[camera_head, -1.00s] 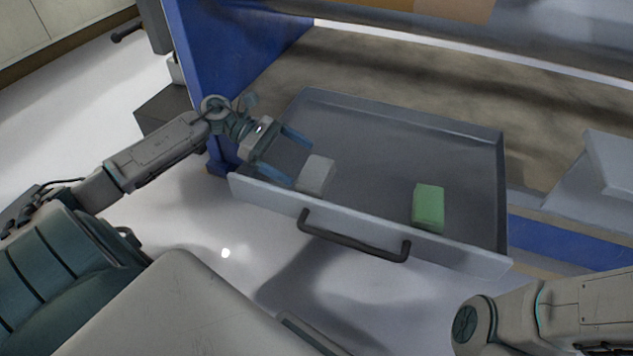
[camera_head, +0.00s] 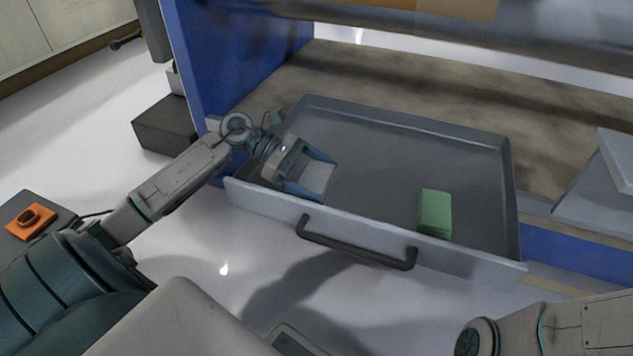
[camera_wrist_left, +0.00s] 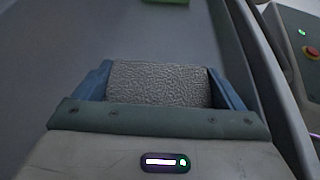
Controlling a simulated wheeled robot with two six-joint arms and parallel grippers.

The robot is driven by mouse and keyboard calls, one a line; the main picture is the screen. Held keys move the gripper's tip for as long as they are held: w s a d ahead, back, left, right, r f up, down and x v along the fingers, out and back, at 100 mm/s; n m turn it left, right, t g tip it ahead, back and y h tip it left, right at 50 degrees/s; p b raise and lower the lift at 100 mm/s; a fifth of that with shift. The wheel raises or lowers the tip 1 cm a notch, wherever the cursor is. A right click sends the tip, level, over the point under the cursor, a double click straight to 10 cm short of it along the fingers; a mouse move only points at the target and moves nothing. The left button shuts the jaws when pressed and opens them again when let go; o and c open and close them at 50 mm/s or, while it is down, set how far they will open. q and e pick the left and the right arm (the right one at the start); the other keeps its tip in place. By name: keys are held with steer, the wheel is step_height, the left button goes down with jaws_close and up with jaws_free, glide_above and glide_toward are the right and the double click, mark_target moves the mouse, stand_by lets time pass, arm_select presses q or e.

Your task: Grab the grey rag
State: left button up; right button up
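The grey rag (camera_head: 316,177) is a light grey block-like piece lying in the left part of the open drawer (camera_head: 370,118). My left gripper (camera_head: 318,175) is down in the drawer with its blue fingers spread, one on each side of the rag. In the left wrist view the rag (camera_wrist_left: 160,84) has a rough, crinkled surface and fills nearly all the room between the fingers (camera_wrist_left: 160,80). I cannot see a clear gap or firm contact at its sides. My right gripper is out of view; only part of my right arm shows at the lower right.
A green block (camera_head: 435,213) lies in the drawer's right part, apart from the rag. The drawer's front wall carries a dark handle (camera_head: 355,243). A blue side panel (camera_head: 230,70) stands left of the drawer, and a roller (camera_head: 450,35) runs above.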

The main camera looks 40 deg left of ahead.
arm_select(q)
steer(key=shift+c, duration=1.2)
